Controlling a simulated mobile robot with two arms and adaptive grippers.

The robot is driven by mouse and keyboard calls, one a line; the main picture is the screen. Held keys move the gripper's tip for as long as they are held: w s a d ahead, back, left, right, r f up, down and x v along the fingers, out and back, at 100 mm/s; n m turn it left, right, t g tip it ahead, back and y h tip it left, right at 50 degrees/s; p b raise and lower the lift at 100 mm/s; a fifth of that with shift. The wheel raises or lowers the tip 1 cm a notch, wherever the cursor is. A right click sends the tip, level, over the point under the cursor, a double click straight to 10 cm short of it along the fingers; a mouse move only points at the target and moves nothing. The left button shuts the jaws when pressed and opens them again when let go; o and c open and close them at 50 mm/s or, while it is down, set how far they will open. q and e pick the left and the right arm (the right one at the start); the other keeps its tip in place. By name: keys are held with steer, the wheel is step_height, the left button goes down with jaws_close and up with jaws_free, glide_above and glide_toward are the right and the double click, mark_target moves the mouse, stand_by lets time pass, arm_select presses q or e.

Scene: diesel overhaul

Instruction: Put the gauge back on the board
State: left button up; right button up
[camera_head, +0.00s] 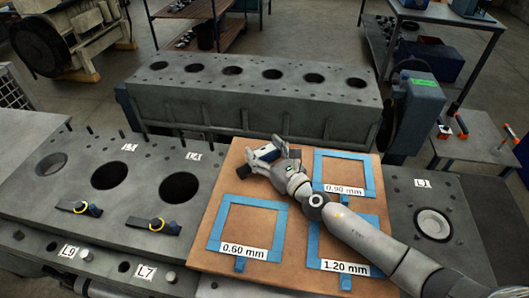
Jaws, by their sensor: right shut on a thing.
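The brown board (205,245) lies on the engine block with three blue square outlines. They are labelled 0.60 mm (243,250), 0.90 mm (344,189) and 1.20 mm (345,267). The 0.60 mm and 0.90 mm outlines look empty; my right arm covers much of the 1.20 mm one. My right gripper (262,157) is over the board's upper left part, shut on a small dark thing, perhaps the gauge, mostly hidden by the fingers. Whether it touches the board cannot be told. My left gripper is out of view.
Two dark pieces with yellow rings (80,208) (153,226) lie on the block left of the board, near large open bores (110,175). A second block with several bores (250,95) stands behind. A round bore marked L1 (434,222) is at right.

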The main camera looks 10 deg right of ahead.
steer(key=shift+r, duration=0.1)
steer(key=o, duration=1.3)
steer(key=shift+f, duration=0.25)
steer(key=shift+c, duration=0.2)
steer(key=shift+r, duration=0.25)
steer(key=shift+s+d+f, duration=0.1)
steer(key=shift+s+f, duration=0.05)
steer(key=shift+s, duration=0.2)
steer(key=b+v, duration=0.2)
steer(key=v, duration=0.8)
steer(key=shift+s+d+f, duration=0.1)
steer(key=shift+s, duration=0.05)
steer(key=shift+s+d, duration=0.15)
steer(key=shift+s, duration=0.3)
